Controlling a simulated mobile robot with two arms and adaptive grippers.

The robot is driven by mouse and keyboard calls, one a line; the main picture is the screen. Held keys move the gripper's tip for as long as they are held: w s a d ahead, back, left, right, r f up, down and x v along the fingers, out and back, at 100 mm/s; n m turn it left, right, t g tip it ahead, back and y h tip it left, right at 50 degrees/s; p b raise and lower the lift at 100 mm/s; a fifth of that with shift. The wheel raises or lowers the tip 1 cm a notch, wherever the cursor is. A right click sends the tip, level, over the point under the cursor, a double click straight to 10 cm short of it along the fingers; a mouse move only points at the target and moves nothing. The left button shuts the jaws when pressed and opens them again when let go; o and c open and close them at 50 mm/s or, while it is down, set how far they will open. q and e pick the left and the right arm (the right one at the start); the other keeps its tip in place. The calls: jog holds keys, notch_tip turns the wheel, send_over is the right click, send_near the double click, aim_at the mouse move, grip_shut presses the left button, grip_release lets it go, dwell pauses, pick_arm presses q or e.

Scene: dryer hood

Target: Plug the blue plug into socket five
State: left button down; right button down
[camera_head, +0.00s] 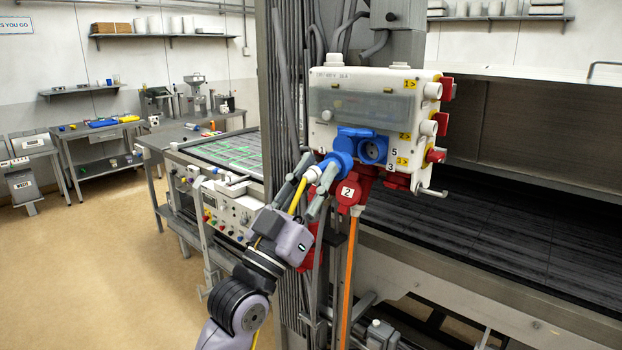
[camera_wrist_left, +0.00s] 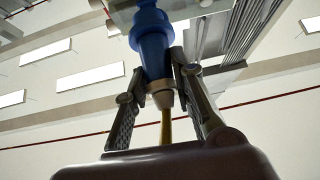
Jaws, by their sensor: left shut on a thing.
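The blue plug (camera_wrist_left: 152,42) is held in my left gripper (camera_head: 308,184), which is shut on its pale rear part. A yellow cable trails from the plug. In the left wrist view my left gripper (camera_wrist_left: 163,75) has one finger on each side of the plug. In the head view the plug's blue front (camera_head: 343,163) is close to the socket box's lower front; whether it touches or sits in a socket is hidden. Socket five (camera_head: 373,151), blue and round, shows just right of the plug, beside the label 5, open-faced. My right gripper is not in view.
The white socket box (camera_head: 365,88) hangs on a grey column. A red plug (camera_head: 349,193) marked 2 with an orange cable (camera_head: 350,270) hangs below. Red connectors (camera_head: 446,88) stick out at the right. A dark conveyor bed (camera_head: 500,220) lies to the right.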

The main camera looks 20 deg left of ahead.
aim_at(336, 178)
pick_arm(q)
jog(key=shift+w+d+h, duration=0.3)
jog(key=shift+w+d, duration=0.1)
jog(key=shift+w, duration=0.4)
jog(key=shift+w+d, duration=0.1)
jog(key=shift+w, duration=0.25)
jog(key=shift+w+d, duration=0.2)
jog(key=shift+w, duration=0.25)
jog(key=shift+w+d, duration=0.15)
jog(key=shift+w, duration=0.45)
jog(key=shift+w+d, duration=0.3)
jog(key=shift+w, duration=0.5)
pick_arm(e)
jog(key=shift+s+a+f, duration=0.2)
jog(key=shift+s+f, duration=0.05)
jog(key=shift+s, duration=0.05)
pick_arm(q)
jog(key=shift+s, duration=0.1)
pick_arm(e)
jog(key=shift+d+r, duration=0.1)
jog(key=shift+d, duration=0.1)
pick_arm(q)
jog(key=shift+r, duration=0.1)
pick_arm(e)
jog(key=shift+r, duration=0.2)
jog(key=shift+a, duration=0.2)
pick_arm(q)
jog(key=shift+w+d, duration=0.15)
jog(key=shift+w, duration=0.2)
